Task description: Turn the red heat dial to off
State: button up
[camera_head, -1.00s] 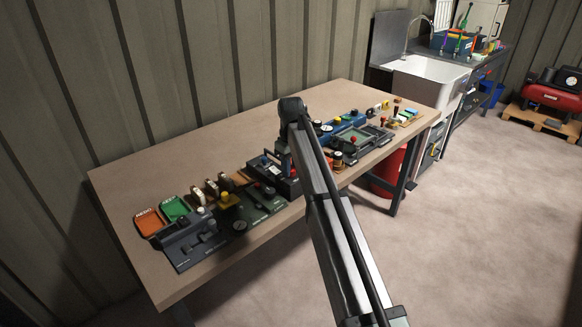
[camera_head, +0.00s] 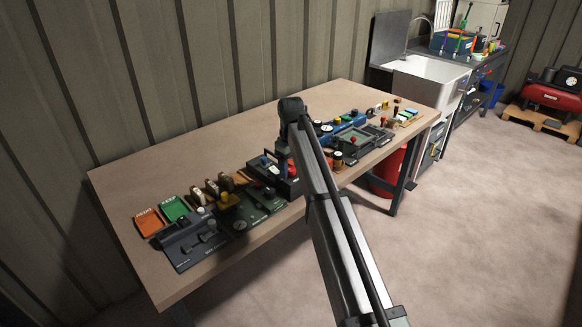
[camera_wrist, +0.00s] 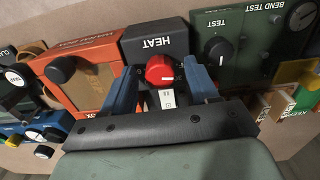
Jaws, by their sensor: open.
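The red heat dial (camera_wrist: 160,69) is a round knob on a black housing marked HEAT (camera_wrist: 153,44) in the wrist view. A small pale label with dark marks lies just below the dial. My gripper (camera_wrist: 161,74) is open, with one blue finger on the left of the dial and the other on the right. Gaps show between the dial and both fingers, and I cannot see contact. In the head view my wrist (camera_head: 283,150) hangs over the front middle of the bench, and my arm hides part of the equipment there.
An orange framed panel (camera_wrist: 62,70) with a black knob stands left of the heat housing. A green TEST panel (camera_wrist: 226,30) with a black dial stands close on the right. The bench (camera_head: 190,150) is clear towards the wall. A sink (camera_head: 428,75) stands beyond it.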

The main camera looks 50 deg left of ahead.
aim_at(291, 169)
notch_tip(291, 169, up, 14)
dwell(0.6)
jog(key=shift+f, duration=0.1)
dwell(0.4)
